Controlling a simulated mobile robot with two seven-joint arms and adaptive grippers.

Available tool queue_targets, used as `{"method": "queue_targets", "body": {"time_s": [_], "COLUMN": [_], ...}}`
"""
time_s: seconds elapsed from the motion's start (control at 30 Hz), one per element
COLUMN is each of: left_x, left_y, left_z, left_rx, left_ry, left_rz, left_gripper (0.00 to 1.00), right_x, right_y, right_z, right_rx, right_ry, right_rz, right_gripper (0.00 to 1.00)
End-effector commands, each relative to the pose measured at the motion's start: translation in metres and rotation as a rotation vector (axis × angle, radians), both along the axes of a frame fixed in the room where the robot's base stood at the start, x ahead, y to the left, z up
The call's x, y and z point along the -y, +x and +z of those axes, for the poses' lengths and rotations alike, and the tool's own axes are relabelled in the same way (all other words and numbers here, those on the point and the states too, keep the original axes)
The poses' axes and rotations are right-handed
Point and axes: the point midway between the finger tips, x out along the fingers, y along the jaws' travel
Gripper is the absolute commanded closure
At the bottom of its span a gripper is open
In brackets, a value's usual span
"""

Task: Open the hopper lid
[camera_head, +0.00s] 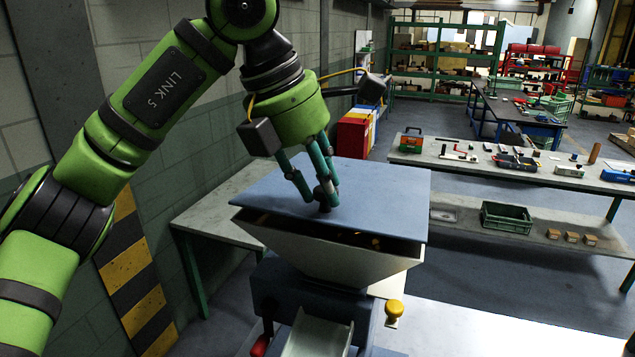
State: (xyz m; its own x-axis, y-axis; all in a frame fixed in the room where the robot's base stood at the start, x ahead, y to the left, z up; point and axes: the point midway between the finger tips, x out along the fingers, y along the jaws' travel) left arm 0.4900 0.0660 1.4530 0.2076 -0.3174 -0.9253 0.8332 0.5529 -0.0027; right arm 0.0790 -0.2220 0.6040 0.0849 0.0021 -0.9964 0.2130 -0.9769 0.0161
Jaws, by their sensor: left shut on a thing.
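The hopper lid (375,190) is a flat blue-grey plate over the pale, funnel-shaped hopper (335,259). A dark gap shows between the lid's near edge and the hopper rim, so the lid is a little raised on this side. A few yellowish bits show in the gap. My left gripper (325,203) comes down from above and is shut on the dark lid knob, which its fingers largely hide. My right gripper is not in view.
Below the hopper are a grey chute (317,335), a yellow knob (394,308) and a red-tipped handle (260,345). A grey table (215,215) stands behind at the left, against the wall. A workbench (450,165) with tools stands at the right.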

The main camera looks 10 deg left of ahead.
Motion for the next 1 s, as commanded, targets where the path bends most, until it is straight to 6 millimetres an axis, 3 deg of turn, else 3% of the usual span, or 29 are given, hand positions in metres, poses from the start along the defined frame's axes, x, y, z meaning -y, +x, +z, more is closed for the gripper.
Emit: {"method": "queue_targets", "body": {"time_s": [0.03,0.3,1.0], "left_x": [0.001,0.005,0.014], "left_y": [0.004,0.023,0.063], "left_z": [0.017,0.054,0.103], "left_rx": [0.012,0.013,0.005], "left_ry": [-0.007,-0.008,-0.003], "left_rz": [0.006,0.009,0.007], "left_gripper": [1.0,1.0,1.0], "right_x": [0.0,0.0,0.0], "right_y": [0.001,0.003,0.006], "right_z": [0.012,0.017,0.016], "right_rx": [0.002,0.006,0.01], "right_ry": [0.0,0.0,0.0], "right_rz": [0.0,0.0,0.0], "right_gripper": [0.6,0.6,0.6]}}
